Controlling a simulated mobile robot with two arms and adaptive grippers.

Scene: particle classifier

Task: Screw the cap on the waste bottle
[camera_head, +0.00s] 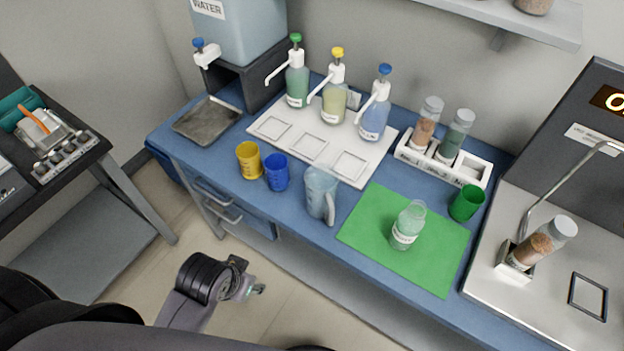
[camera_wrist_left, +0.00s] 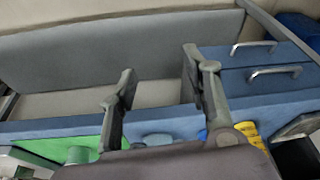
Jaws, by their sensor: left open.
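A bottle (camera_head: 407,226) with pale green contents and a white label stands on the green mat (camera_head: 375,212) on the blue bench. I take it for the waste bottle, but its label is too small to read. Its neck looks clear, with no separate cap that I can make out. No loose cap is recognisable in either view. My left gripper (camera_head: 247,289) is open and empty, in front of the bench and well left of the bottle. Its spread fingers show in the left wrist view (camera_wrist_left: 158,64) with nothing between them. My right gripper is not in view.
A jug (camera_head: 320,193), a blue cup (camera_head: 276,172) and a yellow cup (camera_head: 249,160) stand left of the mat. A green cup (camera_head: 466,203) stands at its right edge. Pump bottles stand on a white tray (camera_head: 272,127) behind. Floor in front is clear.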

